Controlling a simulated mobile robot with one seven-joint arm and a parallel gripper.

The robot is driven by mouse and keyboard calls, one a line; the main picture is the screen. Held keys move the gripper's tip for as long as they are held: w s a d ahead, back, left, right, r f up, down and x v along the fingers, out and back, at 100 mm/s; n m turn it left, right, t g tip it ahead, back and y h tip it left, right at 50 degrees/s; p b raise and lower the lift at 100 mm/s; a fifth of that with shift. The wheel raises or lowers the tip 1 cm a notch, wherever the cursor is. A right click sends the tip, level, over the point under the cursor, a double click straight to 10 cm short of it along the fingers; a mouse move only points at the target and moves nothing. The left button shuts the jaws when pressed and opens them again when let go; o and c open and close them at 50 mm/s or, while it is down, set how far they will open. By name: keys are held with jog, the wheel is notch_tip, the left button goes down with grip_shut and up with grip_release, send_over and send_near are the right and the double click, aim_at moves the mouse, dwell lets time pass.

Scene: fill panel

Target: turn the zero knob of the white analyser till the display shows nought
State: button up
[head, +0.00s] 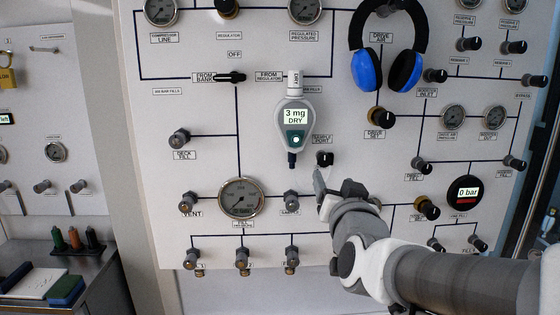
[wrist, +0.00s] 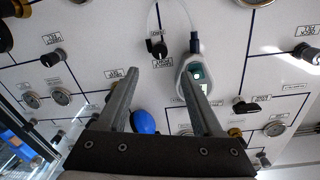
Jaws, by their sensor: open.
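The white and grey analyser (head: 294,138) hangs on the panel. Its lit display (head: 295,117) reads "3 mg DRY". Below that is a dark green face with a small bright round spot; I cannot tell whether this is the zero knob. A black fitting (head: 292,159) is at its lower end. The analyser also shows in the wrist view (wrist: 181,86), partly behind one finger. My gripper (head: 335,185) is open and empty, below and right of the analyser in the head view. In the wrist view its fingers (wrist: 158,78) stand apart, with bare panel between their tips.
A black sample point knob (head: 325,158) sits just above my gripper; in the wrist view a thin pale tube runs near it. Blue ear defenders (head: 367,73) hang at upper right. A gauge (head: 241,198) and several valve knobs surround the analyser.

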aim_at(324, 161)
jog(key=w, duration=0.8)
jog(key=w+p, duration=0.1)
jog(key=w, duration=0.2)
jog(key=shift+w+d, duration=0.3)
jog(key=shift+w, duration=0.1)
jog(key=shift+c, duration=0.3)
grip_shut()
